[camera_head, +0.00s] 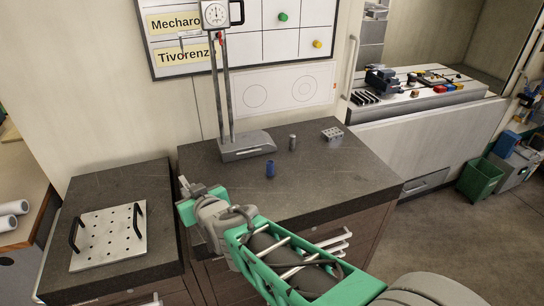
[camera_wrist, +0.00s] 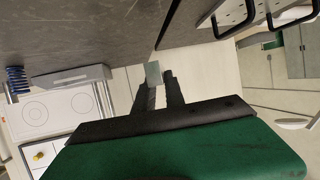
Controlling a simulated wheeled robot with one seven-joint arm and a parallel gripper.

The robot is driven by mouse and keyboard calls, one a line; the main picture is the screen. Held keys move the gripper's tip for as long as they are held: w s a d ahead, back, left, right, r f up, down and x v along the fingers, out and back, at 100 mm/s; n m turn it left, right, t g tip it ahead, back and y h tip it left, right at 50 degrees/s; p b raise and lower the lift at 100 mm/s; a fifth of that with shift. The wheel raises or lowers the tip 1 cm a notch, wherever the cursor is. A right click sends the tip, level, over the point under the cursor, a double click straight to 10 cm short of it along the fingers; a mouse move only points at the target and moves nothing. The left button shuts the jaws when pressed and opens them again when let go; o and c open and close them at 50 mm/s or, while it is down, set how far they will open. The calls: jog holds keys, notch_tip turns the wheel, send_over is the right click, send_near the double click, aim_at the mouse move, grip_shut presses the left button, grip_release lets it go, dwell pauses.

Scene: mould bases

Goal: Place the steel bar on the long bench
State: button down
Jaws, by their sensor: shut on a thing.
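My gripper (camera_wrist: 161,82) is shut on the steel bar (camera_wrist: 153,72), a small pale grey block between the fingertips in the wrist view. In the head view my gripper (camera_head: 188,188) is over the left edge of the dark-topped bench (camera_head: 330,180), near the gap to the lower left bench (camera_head: 100,185). The bar is too small there to tell apart from the fingers. Which bench is the long one I cannot tell for certain; a longer bench (camera_head: 430,130) with tools stands at the back right.
A perforated plate with black handles (camera_head: 108,236) lies on the left bench. The middle bench's right part is clear.

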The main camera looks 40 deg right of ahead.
jog(key=shift+m+h, duration=0.6)
jog(key=shift+h, duration=0.1)
jog(key=d, duration=0.2)
jog(key=d+b, duration=0.1)
jog(key=d, duration=0.2)
jog(key=d+b, duration=0.1)
jog(key=d, duration=0.1)
jog(key=shift+s+d+r, duration=0.15)
jog(key=shift+d+r, duration=0.25)
jog(key=s+d+r+m+h+b, duration=0.1)
jog(key=s+d+r+b, duration=0.2)
jog(key=s+d, duration=0.5)
jog(key=s+d+r+m+h+b, duration=0.1)
jog(key=s+d+r+b, duration=0.3)
jog(key=d, duration=0.6)
jog(key=p, duration=0.5)
send_over(289, 172)
notch_tip(289, 172, down, 10)
jog(key=shift+s+a+r, duration=0.1)
jog(key=shift+w+f, duration=0.2)
jog(key=shift+f, duration=1.85)
jog(key=c, duration=1.4)
grip_release()
